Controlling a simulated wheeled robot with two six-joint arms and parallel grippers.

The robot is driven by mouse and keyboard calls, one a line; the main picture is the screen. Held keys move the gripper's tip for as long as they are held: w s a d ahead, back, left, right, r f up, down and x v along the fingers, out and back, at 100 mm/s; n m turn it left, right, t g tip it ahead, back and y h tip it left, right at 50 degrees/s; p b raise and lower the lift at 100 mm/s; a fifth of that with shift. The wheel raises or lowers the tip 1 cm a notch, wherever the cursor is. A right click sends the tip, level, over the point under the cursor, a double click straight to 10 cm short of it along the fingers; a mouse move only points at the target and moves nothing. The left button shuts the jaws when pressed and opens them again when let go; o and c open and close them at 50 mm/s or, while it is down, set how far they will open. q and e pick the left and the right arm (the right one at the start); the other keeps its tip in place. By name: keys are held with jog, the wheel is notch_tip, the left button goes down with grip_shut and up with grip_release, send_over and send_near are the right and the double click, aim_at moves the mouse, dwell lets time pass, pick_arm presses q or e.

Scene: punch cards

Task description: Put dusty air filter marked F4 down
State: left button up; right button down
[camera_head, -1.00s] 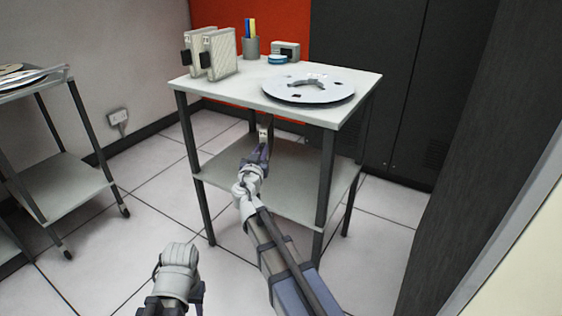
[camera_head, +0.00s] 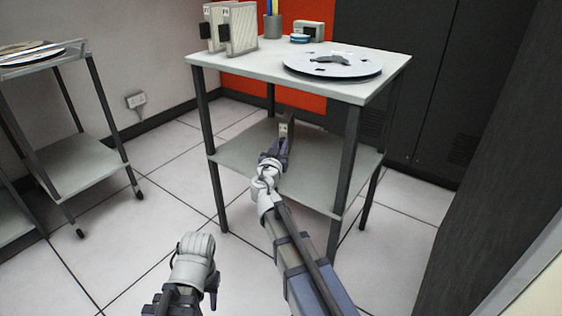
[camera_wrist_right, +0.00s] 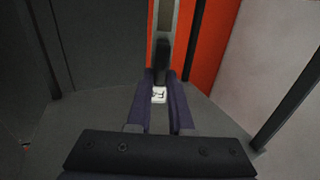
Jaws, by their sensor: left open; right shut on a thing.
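My right gripper (camera_head: 281,148) is shut on a narrow filter (camera_head: 287,130), seen nearly edge-on between the table's top and its lower shelf (camera_head: 240,160). In the right wrist view, the gripper (camera_wrist_right: 159,88) grips the filter's dark tab (camera_wrist_right: 162,58), with the pale frame (camera_wrist_right: 164,15) beyond. A small white label (camera_wrist_right: 159,95) shows between the fingers; I cannot read its mark. I cannot tell whether the filter touches the shelf. My left gripper (camera_head: 182,297) is open, low in front of the table, apart from everything; its fingertips are hard to see.
The tabletop (camera_head: 265,65) holds two upright filters (camera_head: 239,30), a reel (camera_head: 333,66), a pen cup (camera_head: 272,25) and a small device (camera_head: 307,30). The table's legs (camera_head: 345,165) flank the lower shelf, which looks otherwise bare. A cart (camera_head: 75,165) stands at left.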

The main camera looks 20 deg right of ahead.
jog(key=shift+f+b, duration=1.95)
jog(key=shift+r, duration=0.15)
jog(key=c, duration=0.8)
grip_release()
jog(key=v, duration=1.2)
